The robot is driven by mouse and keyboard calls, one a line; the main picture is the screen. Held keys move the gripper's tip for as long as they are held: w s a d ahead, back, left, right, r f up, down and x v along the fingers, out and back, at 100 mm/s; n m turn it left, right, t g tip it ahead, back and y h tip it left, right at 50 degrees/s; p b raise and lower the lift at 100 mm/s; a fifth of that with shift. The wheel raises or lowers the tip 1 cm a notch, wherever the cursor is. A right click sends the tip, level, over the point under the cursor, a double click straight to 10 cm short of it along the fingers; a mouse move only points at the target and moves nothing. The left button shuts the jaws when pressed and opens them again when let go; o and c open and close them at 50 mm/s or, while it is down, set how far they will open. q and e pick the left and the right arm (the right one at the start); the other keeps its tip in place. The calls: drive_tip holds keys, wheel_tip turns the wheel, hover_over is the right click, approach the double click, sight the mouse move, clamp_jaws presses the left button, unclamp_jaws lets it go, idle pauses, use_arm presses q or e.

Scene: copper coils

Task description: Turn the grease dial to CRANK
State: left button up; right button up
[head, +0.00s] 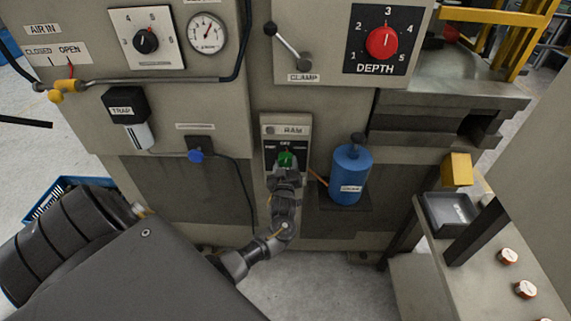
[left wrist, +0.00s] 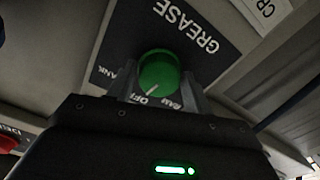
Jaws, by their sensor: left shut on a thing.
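The green grease dial (head: 286,158) sits on a small dark plate on the machine's front, low in the middle of the head view. In the left wrist view the dial (left wrist: 158,72) shows close up, upside down, with the word GREASE beside it. Its labels read OFF, RAM and a partly hidden one ending in ANK. The white mark on the dial points at OFF. My left gripper (head: 286,167) is shut on the dial, with one finger on each side of it in the left wrist view (left wrist: 160,92). My right gripper is not in view.
A blue bottle (head: 350,176) stands on a small shelf just right of the dial. A dark hose (head: 245,180) hangs to the left. Above are the red depth dial (head: 382,42) and the clamp lever (head: 289,46). A grey tray (head: 432,228) lies at right.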

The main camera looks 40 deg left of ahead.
use_arm(q)
drive_tip(key=m+p, duration=0.2)
drive_tip(key=m, duration=0.3)
drive_tip(key=shift+m, duration=0.3)
drive_tip(key=shift+s+a+m+p, duration=0.1)
drive_tip(key=shift+m+p, duration=0.8)
drive_tip(key=shift+m, duration=1.3)
drive_tip(key=shift+f, duration=0.1)
drive_tip(key=o, duration=0.9)
drive_tip(key=shift+o, duration=0.2)
drive_tip(key=b+v, duration=0.1)
drive_tip(key=v, duration=0.9)
drive_tip(key=shift+s+d, duration=0.2)
drive_tip(key=shift+s, duration=0.15)
